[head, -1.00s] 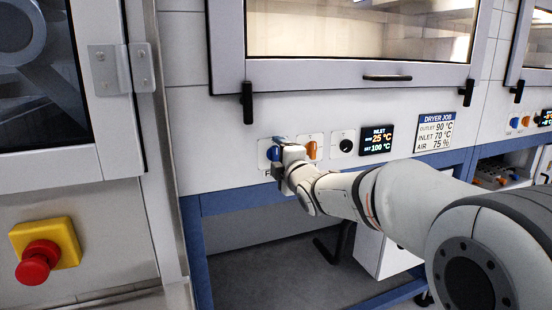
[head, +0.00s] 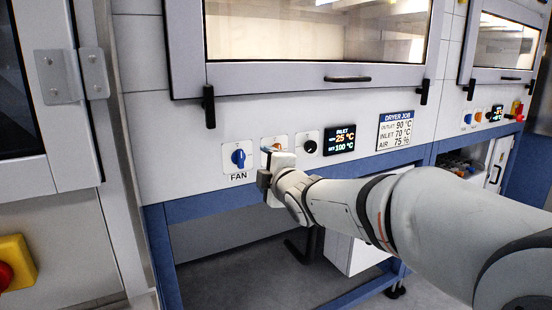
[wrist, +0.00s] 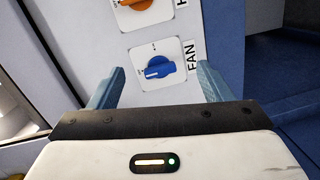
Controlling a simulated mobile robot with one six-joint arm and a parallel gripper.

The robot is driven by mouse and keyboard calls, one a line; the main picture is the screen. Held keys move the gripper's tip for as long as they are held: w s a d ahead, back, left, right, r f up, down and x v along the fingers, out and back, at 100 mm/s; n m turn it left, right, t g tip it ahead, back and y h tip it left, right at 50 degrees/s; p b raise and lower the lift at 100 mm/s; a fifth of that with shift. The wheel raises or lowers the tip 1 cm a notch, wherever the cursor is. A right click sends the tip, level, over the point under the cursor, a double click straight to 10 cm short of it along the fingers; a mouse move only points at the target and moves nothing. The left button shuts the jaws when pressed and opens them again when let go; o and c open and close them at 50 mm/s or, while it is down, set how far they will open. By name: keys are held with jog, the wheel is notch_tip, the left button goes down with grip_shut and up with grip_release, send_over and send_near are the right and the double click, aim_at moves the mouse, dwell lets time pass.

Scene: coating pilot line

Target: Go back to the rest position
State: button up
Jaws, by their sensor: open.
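The blue fan knob (head: 238,157) sits on a white plate on the dryer's front panel, above the label FAN, in full view in the head view. My gripper (head: 268,178) is to the right of it and a little lower, with its fingers mostly hidden in the head view. In the wrist view my gripper (wrist: 160,67) is open, its two blue-grey fingers spread wide with nothing between them. The blue knob (wrist: 158,67) shows beyond the gap, apart from the fingers. The orange knob (head: 275,147) is partly hidden by my gripper.
Right of the knobs are a black knob (head: 310,146), an inlet display (head: 340,140) and a dryer job sign (head: 395,132). A blue frame rail (head: 205,202) runs below the panel. A red stop button (head: 4,276) on a yellow box is at the left edge.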

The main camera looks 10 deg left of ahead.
jog(key=s+d+r+m+g+h+p, duration=0.1)
jog(key=s+d+m+g+h+p, duration=0.1)
jog(key=s+d+m+h+p, duration=0.5)
jog(key=s+d+r+m+g+p, duration=0.25)
jog(key=d+m+p, duration=0.3)
jog(key=d, duration=0.45)
jog(key=s+d+m+g+p, duration=0.3)
jog(key=s+m+p, duration=0.1)
jog(key=s, duration=0.6)
jog(key=s+d+m+g+h+p, duration=0.1)
jog(key=s+d+m+g+p, duration=0.3)
jog(key=s+p, duration=0.3)
jog(key=s+m, duration=0.1)
jog(key=s, duration=0.2)
jog(key=shift+s+r, duration=0.2)
jog(key=shift+d+m+g, duration=0.1)
jog(key=shift+m+g, duration=0.15)
